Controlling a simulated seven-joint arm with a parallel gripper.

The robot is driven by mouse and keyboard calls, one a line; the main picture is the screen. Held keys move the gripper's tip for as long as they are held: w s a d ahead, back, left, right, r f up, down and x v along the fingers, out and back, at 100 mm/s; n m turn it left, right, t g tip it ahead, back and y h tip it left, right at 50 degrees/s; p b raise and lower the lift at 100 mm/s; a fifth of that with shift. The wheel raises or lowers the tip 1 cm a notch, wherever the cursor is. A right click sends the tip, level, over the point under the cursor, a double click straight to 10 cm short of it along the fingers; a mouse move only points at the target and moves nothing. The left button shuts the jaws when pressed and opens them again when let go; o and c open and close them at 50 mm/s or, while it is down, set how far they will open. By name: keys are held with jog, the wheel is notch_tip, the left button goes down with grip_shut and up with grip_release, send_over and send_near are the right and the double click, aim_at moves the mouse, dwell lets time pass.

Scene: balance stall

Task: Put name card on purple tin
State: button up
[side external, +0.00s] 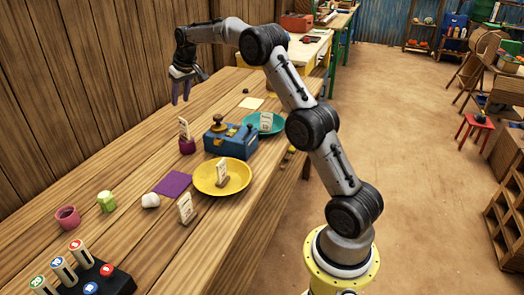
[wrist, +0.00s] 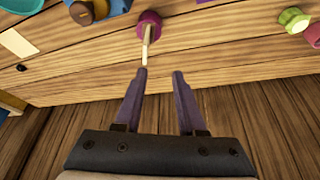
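The small purple tin (side external: 187,147) stands on the wooden table, left of the blue balance. A pale name card (side external: 184,128) stands upright on it, seemingly resting on its top. In the wrist view the tin (wrist: 149,17) is at the top middle, and the card (wrist: 147,42) shows nearly edge-on, pointing toward my fingers. My gripper (side external: 187,92) is raised above the table, behind the tin and apart from the card. In the wrist view my gripper's (wrist: 160,73) two purple fingers are spread with nothing between them.
A blue balance (side external: 216,144) has yellow (side external: 205,186) and teal (side external: 250,127) pans, each with a card. Another card (side external: 185,208) stands near a purple mat (side external: 172,186). A green item (side external: 106,201), pink cup (side external: 67,218) and black token rack (side external: 119,279) are farther left.

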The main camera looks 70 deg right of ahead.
jog(key=s+a+r+n+t, duration=0.1)
jog(key=s+a+r, duration=0.5)
jog(key=s+a, duration=0.3)
jog(key=s+a+r+n, duration=0.1)
jog(key=s+a+r, duration=0.4)
jog(key=s+a, duration=0.45)
jog(key=s+a+f, duration=0.2)
jog(key=s, duration=0.5)
jog(key=s+a+f+n+y, duration=0.1)
jog(key=s+a+f, duration=0.2)
jog(key=s, duration=0.5)
jog(key=s+a+f+n, duration=0.1)
jog(key=s+a+f, duration=0.1)
jog(key=s, duration=0.6)
jog(key=shift+a+f+y, duration=0.2)
jog(key=shift+f+y, duration=0.1)
jog(key=shift+f, duration=0.15)
